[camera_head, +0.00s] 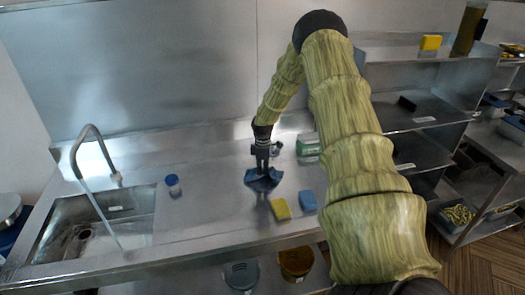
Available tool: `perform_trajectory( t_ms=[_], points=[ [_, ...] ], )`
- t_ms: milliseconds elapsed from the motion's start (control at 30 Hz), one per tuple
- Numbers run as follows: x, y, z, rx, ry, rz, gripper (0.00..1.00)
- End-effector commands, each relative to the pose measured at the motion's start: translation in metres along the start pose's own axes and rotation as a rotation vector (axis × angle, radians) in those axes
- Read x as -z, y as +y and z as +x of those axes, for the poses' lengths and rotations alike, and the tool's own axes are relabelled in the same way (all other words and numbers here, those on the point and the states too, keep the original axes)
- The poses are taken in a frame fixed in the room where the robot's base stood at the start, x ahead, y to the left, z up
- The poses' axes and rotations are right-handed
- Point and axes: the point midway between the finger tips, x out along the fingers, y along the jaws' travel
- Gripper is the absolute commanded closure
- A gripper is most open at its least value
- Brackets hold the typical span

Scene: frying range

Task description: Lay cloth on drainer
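A dark blue cloth (263,184) lies crumpled on the steel counter, right of the sink. My gripper (262,169) points straight down over it, with its fingertips at the cloth's middle. The fingers look close together, but they are too small and dark to tell whether they grip the cloth. The sink (80,238) is at the left, with a basin. A flat steel strip (139,214) along its right side may be the drainer; I cannot tell for sure.
A tall tap (90,150) rises behind the sink. A blue-capped jar (173,186) stands between sink and cloth. A yellow sponge (281,209), a blue sponge (307,201) and a green-and-white box (308,145) are close right of the cloth. Shelves (420,110) stand at right.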

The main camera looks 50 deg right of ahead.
Motion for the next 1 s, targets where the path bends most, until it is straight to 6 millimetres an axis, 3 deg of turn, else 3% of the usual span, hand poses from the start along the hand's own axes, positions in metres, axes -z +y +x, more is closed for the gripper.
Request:
perform_trajectory(
  t_ms=[400,833,1000],
  points=[
    [-0.003,-0.04,0.031,0.0,0.0,0.0,1.0],
    [-0.003,-0.045,0.035,0.0,0.0,0.0,1.0],
    [-0.003,-0.045,0.035,0.0,0.0,0.0,0.69]
  ],
)
